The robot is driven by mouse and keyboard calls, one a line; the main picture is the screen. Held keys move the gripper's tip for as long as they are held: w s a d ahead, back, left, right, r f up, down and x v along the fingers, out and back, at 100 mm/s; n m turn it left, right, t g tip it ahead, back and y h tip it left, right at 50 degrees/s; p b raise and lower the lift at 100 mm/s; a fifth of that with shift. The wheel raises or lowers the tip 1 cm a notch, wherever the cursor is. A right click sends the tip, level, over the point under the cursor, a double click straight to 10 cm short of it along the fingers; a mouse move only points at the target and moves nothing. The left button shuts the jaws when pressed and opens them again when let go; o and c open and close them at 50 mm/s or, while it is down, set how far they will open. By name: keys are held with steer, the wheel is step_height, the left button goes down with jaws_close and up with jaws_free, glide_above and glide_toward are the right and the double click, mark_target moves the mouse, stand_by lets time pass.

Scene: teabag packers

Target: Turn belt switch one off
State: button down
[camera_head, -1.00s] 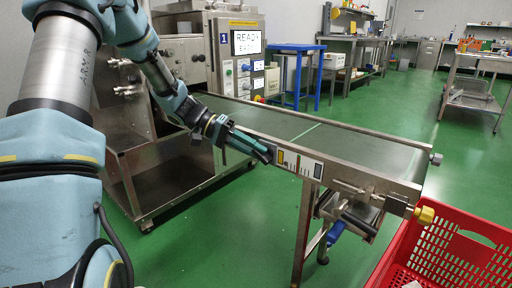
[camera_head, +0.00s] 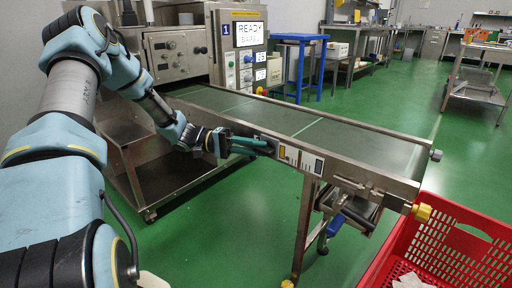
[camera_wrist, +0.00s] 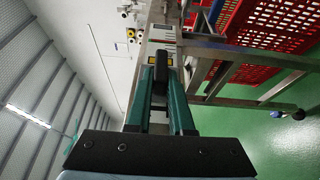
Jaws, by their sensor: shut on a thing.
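The conveyor belt (camera_head: 345,140) has a steel side rail with a small switch panel (camera_head: 301,158) in white, yellow and red. My gripper (camera_head: 268,147) has its green fingers at the left end of this panel. In the wrist view my gripper (camera_wrist: 161,92) is closed on a black switch knob (camera_wrist: 161,70), which sits between the fingertips in front of the panel (camera_wrist: 161,34). The fingers and knob hide part of the panel. The knob's exact setting cannot be read.
A machine with a READY display (camera_head: 250,33) and a blue number 1 label stands behind the belt's far end. A red crate (camera_head: 450,220) is at the belt's near end. A blue stool (camera_head: 300,60) stands behind. Green floor is open at right.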

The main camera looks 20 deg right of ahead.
steer(key=c, duration=0.8)
jaws_free()
steer(key=p+v, duration=0.1)
steer(key=v, duration=0.9)
steer(key=shift+w+a, duration=0.3)
